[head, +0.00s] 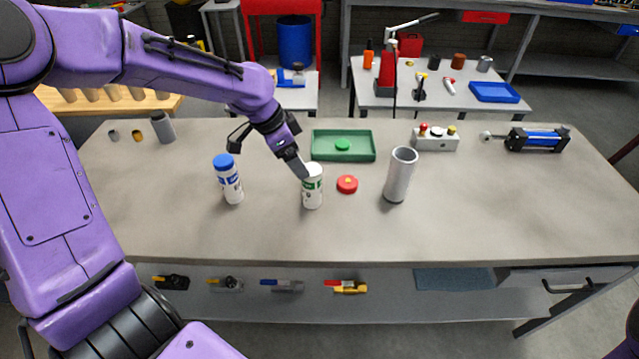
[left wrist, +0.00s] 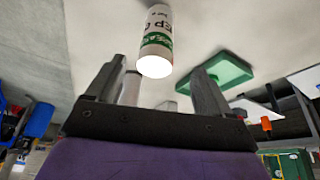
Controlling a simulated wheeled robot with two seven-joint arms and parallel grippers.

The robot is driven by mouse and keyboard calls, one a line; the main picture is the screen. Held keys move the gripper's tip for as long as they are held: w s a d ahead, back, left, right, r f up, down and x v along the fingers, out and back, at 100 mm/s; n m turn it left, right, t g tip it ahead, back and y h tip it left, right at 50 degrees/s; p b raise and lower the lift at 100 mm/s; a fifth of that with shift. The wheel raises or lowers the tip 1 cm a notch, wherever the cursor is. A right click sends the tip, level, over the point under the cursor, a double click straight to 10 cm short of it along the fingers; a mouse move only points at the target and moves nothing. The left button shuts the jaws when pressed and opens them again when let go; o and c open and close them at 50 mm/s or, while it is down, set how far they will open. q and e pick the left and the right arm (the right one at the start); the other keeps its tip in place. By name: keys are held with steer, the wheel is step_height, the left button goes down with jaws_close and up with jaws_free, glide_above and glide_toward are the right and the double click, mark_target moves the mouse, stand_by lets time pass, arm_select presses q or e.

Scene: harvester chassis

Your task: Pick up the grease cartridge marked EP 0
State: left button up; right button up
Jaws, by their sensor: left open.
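A white cartridge with a green band (head: 313,190) stands upright near the middle of the bench. In the left wrist view, its label (left wrist: 157,25) reads "EP" and then a partly cut-off character. Its pale top end (left wrist: 155,67) faces my left gripper. The left gripper (head: 302,168) is open at the cartridge's top. In the wrist view its fingers (left wrist: 158,78) lie either side of the line to the cartridge, with no clear contact. A second white cartridge (head: 230,185) with a blue cap stands to the left. My right gripper is out of view.
A grey tube (head: 400,176) stands to the right, with a red round piece (head: 347,184) between it and the cartridge. A green tray (head: 325,155) holding a green piece lies behind. A button box (head: 435,141) and a blue cylinder (head: 540,138) are farther right.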

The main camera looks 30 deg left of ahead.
mark_target(312, 182)
arm_select(q)
steer(key=x, duration=0.3)
steer(key=shift+d+f, duration=0.25)
steer(key=shift+f, duration=0.45)
steer(key=p+x, duration=0.1)
steer(key=x, duration=0.4)
steer(key=shift+w+d+f, duration=0.1)
steer(key=shift+d+f, duration=0.05)
steer(key=shift+f, duration=0.1)
steer(key=shift+r, duration=0.1)
steer(key=c, duration=1.2)
steer(key=shift+r, duration=0.1)
